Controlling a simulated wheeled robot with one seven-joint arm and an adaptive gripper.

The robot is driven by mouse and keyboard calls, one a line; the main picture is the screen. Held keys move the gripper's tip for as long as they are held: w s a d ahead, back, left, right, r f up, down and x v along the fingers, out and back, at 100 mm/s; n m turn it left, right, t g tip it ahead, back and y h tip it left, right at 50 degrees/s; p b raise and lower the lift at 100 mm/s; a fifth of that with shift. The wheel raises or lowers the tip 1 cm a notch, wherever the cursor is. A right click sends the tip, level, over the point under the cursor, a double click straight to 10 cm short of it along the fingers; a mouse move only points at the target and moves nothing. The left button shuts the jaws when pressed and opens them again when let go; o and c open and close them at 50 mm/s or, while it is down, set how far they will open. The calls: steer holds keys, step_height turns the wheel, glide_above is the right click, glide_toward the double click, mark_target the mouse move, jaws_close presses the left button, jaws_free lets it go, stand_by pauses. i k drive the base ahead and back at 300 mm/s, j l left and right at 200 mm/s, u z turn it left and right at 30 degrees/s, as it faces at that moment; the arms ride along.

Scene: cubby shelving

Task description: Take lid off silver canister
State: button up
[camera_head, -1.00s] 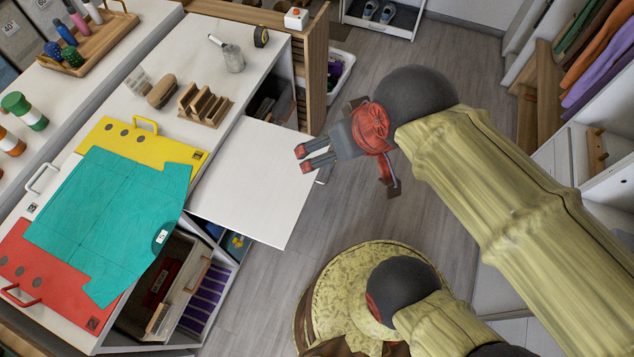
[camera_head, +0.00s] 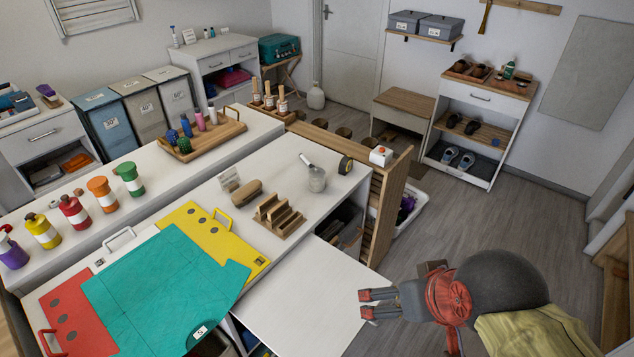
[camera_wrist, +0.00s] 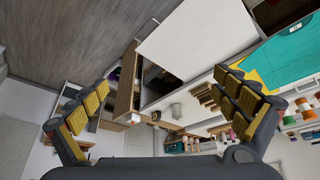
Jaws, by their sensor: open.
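A small silver-grey canister (camera_head: 317,180) stands on the white counter, near its far right end. A thin white-tipped tool (camera_head: 305,160) shows at its upper left; I cannot tell whether it touches it. I cannot make out a separate lid at this size. A small grey vessel (camera_wrist: 176,110), probably the same canister, shows in the wrist view between the fingers, some way off. My gripper (camera_head: 366,304) is open and empty, in front of the counter beside the pulled-out white board and apart from the canister. Both spread fingers show in the wrist view (camera_wrist: 163,78).
A tape measure (camera_head: 345,165), a wooden rack (camera_head: 278,215) and a brush (camera_head: 246,193) are near the canister. A white board (camera_head: 305,300) sticks out from the counter below it. Teal cloth (camera_head: 165,290) covers the left part. The floor (camera_head: 470,220) on the right is clear.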

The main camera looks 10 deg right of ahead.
mark_target(316, 172)
steer(key=i+l+u, duration=0.1)
steer(key=l, duration=0.2)
steer(key=i+l, duration=0.2)
steer(key=i+l+u, duration=0.15)
steer(key=l, duration=0.25)
steer(key=i+l+u, duration=0.1)
steer(key=l, duration=0.2)
steer(key=i+l, duration=0.2)
steer(key=l, duration=0.15)
steer(key=i+l+u, duration=0.5)
steer(key=i+l, duration=0.15)
steer(key=i+u, duration=0.1)
steer(key=i, duration=0.25)
